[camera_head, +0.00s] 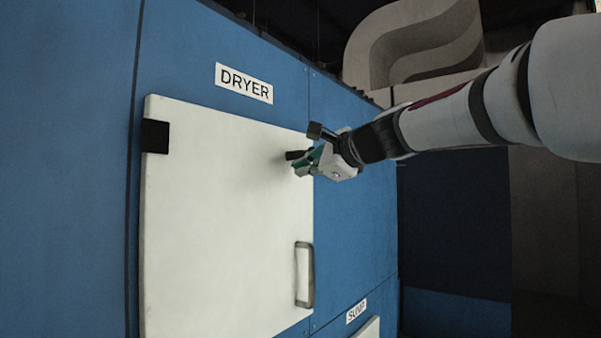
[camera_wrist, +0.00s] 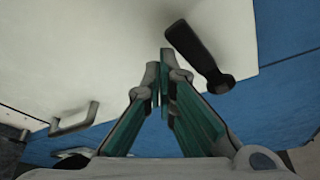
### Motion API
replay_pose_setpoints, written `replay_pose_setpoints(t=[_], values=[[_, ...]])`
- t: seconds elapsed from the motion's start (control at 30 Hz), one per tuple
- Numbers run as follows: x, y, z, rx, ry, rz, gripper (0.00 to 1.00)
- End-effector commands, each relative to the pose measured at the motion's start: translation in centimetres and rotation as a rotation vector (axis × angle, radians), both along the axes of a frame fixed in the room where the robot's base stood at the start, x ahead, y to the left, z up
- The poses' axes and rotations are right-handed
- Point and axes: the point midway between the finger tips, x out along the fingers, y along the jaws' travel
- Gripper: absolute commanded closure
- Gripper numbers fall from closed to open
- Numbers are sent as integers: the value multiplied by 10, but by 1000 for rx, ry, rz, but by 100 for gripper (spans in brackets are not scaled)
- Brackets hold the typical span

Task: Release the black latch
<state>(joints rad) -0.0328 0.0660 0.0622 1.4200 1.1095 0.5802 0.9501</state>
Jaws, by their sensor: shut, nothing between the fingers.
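The black latch (camera_head: 296,155) sits near the upper right edge of the white dryer door (camera_head: 220,230), partly hidden by my gripper in the head view. The wrist view shows the latch (camera_wrist: 198,56) as a dark bar with a rounded, wider end lying over the blue panel. My gripper (camera_head: 299,171) is at the door's upper right, right by the latch. In the wrist view its green-padded fingers (camera_wrist: 163,58) are shut together and empty, with the latch just to their right. I cannot tell whether a finger touches it.
A grey pull handle (camera_head: 304,274) is lower on the door's right side, also in the wrist view (camera_wrist: 74,119). A black hinge block (camera_head: 155,136) is at the upper left. A DRYER sign (camera_head: 244,83) is above on the blue wall (camera_head: 70,180). A SUMP-like label (camera_head: 356,311) is lower right.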

Motion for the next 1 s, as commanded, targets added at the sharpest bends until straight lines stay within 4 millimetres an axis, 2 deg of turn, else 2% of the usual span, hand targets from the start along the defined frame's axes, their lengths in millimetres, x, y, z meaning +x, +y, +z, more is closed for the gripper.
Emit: replay_pose_setpoints(t=[0.33, 1.0], values=[[-6, 4, 14, 0, -2, 1, 100], [-6, 5, 17, 1, -3, 2, 100]])
